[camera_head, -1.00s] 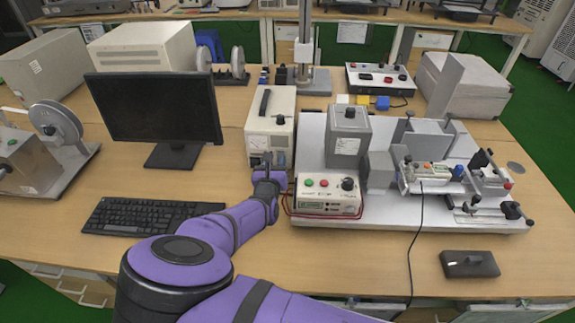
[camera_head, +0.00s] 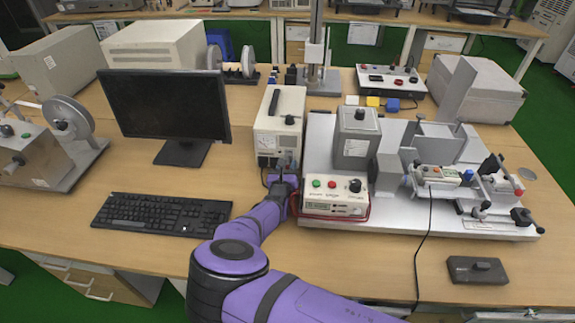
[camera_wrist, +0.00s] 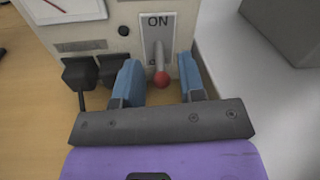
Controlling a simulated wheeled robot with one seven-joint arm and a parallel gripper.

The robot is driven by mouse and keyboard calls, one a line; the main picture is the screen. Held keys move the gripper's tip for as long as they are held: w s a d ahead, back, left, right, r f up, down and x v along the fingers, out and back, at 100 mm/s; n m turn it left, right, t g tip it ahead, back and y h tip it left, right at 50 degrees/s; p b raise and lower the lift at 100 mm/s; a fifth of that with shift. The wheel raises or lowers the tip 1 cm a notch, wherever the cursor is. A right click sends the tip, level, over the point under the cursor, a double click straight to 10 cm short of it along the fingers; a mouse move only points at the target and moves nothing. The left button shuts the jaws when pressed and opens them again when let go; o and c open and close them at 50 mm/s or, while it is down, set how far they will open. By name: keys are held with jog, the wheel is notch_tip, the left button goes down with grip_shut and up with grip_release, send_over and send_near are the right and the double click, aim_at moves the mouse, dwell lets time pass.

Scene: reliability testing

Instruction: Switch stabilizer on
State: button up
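The stabilizer is a beige box (camera_head: 266,137) with a black top handle, standing left of the white test plate. The wrist view shows its front face (camera_wrist: 122,12) with a metal toggle lever (camera_wrist: 161,58). The lever has a red ball tip that sits low, and the plate behind it reads "ON" at the top. My gripper (camera_wrist: 160,81) is open, with one blue finger on each side of the lever. I cannot tell whether either finger touches it. In the head view, my gripper (camera_head: 283,167) is at the box's lower front, small and partly hidden.
A control box (camera_head: 335,197) with red and green buttons and a red cable stands close to the right of my gripper. Black plugs (camera_wrist: 88,72) stick out left of the lever. A monitor (camera_head: 165,105) and keyboard (camera_head: 160,214) are to the left. The front table strip is mostly clear.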

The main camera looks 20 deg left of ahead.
jog(key=shift+w+a, duration=0.1)
jog(key=shift+w, duration=0.45)
grip_shut()
jog(key=shift+r, duration=0.1)
jog(key=shift+r+g, duration=0.25)
jog(key=shift+g, duration=0.35)
jog(key=shift+r+g+h, duration=0.2)
jog(key=shift+g+h, duration=0.05)
jog(key=shift+g, duration=0.55)
jog(key=shift+r+g+h, duration=0.15)
jog(key=shift+g+h, duration=0.1)
jog(key=shift+g, duration=0.55)
